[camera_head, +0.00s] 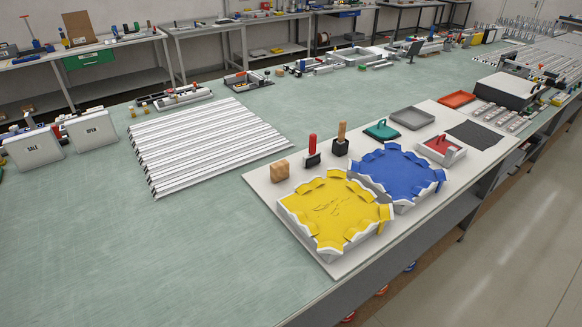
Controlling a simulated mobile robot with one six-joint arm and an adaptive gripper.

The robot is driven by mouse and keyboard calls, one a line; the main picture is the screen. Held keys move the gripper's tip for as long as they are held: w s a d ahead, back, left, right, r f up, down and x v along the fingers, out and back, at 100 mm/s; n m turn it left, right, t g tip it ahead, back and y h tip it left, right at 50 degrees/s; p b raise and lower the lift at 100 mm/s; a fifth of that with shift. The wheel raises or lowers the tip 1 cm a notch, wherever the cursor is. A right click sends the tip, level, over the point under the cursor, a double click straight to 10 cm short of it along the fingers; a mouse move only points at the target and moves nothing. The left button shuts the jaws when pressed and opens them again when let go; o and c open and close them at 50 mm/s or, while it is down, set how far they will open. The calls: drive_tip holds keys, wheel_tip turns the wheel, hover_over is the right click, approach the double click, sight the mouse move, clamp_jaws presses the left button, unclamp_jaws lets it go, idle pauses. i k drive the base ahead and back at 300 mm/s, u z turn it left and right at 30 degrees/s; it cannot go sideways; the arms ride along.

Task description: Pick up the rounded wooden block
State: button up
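A small tan wooden block with softened edges (280,171) sits at the left edge of a pale board (262,187) on the green workbench. It is just behind and left of the yellow tray-like piece (330,208) and stands apart from it. A second, smaller wooden block (279,72) lies farther back on the bench. It is too small to tell how rounded it is. My gripper is not in view.
A red-handled tool (312,150) and a wooden-handled tool (341,139) stand right of the block. A blue tray-like piece (398,174) is beside the yellow one. White ribbed strips (205,143) lie behind left. The bench's left front (140,250) is clear.

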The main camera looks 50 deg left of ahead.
sight(279, 170)
drive_tip(key=i, duration=0.95)
drive_tip(key=u, duration=2.45)
